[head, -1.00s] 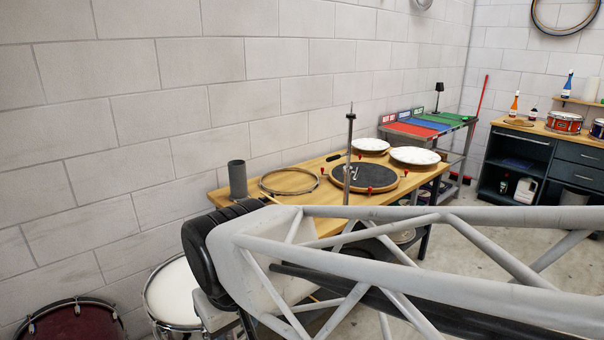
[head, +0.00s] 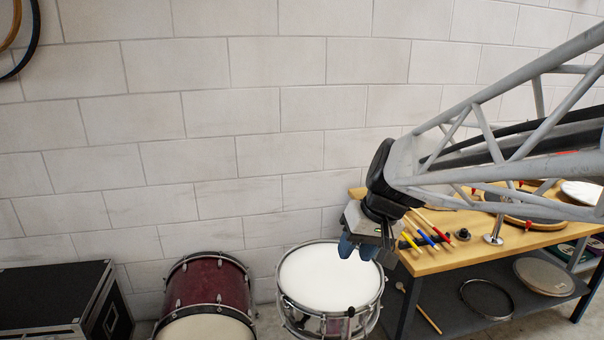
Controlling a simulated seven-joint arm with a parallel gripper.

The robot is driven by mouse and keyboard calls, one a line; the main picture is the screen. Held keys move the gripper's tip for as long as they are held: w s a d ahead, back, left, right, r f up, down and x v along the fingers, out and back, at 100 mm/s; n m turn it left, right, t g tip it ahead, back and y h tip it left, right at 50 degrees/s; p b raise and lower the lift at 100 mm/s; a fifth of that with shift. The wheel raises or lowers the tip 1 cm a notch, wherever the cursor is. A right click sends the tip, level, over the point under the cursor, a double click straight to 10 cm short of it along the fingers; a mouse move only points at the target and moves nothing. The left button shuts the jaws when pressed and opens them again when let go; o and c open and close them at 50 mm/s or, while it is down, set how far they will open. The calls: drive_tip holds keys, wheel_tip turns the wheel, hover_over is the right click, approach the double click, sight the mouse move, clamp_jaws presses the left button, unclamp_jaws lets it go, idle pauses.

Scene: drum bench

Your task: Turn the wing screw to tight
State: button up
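My gripper (head: 358,249) hangs pointing down from the end of my arm, right of the picture's middle. Its blue-grey fingertips show above and behind the rim of the white-headed drum in the picture, but the gap between them is not clear. I see nothing held in it. The wing screw cannot be made out. A metal stand foot with a short rod (head: 493,238) stands on the wooden bench (head: 440,262), right of my gripper; my arm hides what is above it.
A snare drum (head: 330,278) stands below my gripper, with a dark red drum (head: 208,290) and a black case (head: 60,300) to its left. Several coloured-handled tools (head: 428,236) lie on the bench by my gripper. A dark lower shelf (head: 450,312) holds drum parts.

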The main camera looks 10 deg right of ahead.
drive_tip(key=w+d+t+y, duration=0.3)
drive_tip(key=w+d, duration=1.1)
drive_tip(key=w, duration=0.3)
drive_tip(key=w+d+f+m+t, duration=0.1)
drive_tip(key=w+d, duration=0.2)
drive_tip(key=d, duration=0.4)
drive_tip(key=w+d+f+t+y, duration=0.1)
drive_tip(key=w+d+t, duration=0.15)
drive_tip(key=d, duration=0.45)
drive_tip(key=w+d+m+t, duration=0.1)
drive_tip(key=w+d, duration=0.3)
drive_tip(key=d, duration=0.2)
drive_tip(key=w+d+f+t+h, duration=0.1)
drive_tip(key=d+f+t, duration=0.15)
drive_tip(key=d, duration=0.85)
drive_tip(key=w+d+f+t+h, duration=0.1)
drive_tip(key=d+f+t, duration=0.15)
drive_tip(key=d, duration=0.85)
drive_tip(key=s+d+f+m+t+h, duration=0.1)
drive_tip(key=s+d+f+h, duration=0.1)
drive_tip(key=d, duration=0.9)
drive_tip(key=s+d+f+m+t+h, duration=0.2)
drive_tip(key=s+d+f, duration=0.3)
drive_tip(key=d, duration=0.7)
drive_tip(key=shift+f+h, duration=0.7)
drive_tip(key=shift+f, duration=0.1)
drive_tip(key=shift+w, duration=0.1)
drive_tip(key=shift+w, duration=3.8)
